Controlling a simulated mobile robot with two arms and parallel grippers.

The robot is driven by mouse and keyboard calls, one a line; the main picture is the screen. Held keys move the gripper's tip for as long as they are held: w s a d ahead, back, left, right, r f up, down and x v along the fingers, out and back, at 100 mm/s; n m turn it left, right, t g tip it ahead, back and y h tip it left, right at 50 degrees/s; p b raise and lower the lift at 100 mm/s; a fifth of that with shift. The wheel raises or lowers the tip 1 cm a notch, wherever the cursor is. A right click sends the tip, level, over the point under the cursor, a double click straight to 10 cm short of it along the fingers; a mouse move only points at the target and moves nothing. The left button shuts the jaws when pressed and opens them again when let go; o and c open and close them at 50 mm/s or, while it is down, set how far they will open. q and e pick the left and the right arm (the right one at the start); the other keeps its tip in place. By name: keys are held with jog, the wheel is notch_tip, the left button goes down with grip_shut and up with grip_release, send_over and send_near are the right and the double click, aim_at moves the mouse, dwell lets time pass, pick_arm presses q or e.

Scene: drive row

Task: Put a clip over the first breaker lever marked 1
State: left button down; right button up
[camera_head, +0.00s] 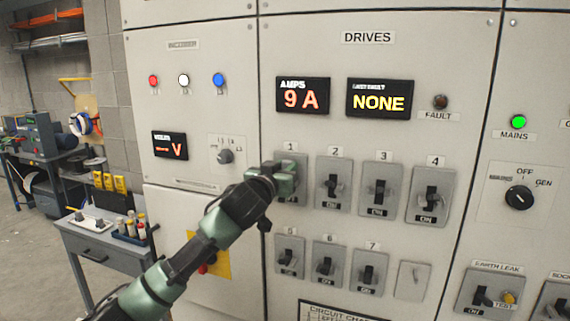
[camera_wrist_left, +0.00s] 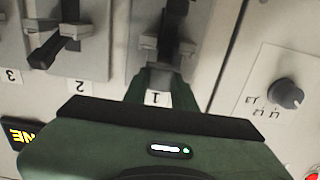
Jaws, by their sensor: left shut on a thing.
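The breaker marked 1 (camera_head: 291,201) is at the left end of the upper breaker row, mostly hidden behind my left gripper (camera_head: 285,178) in the head view. In the left wrist view, which is upside down, its dark lever (camera_wrist_left: 174,18) shows just beyond the fingers of my left gripper (camera_wrist_left: 158,78). The fingers are at the breaker's label 1 (camera_wrist_left: 155,98), shut on a small grey piece. I cannot make out clearly whether this is the clip or part of the breaker. My right gripper is not in view.
Breaker 2 (camera_head: 333,186) is close beside on the right, with breakers 3 (camera_head: 381,185) and 4 (camera_head: 432,196) beyond. Breakers 5 (camera_head: 289,257), 6 and 7 sit below. A rotary knob (camera_wrist_left: 285,93) is close by. A side table (camera_head: 90,240) holds a tray of small items.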

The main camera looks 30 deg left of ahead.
pick_arm(q)
jog(key=shift+f, duration=0.15)
jog(key=c, duration=1.1)
grip_release()
jog(key=shift+c, duration=0.2)
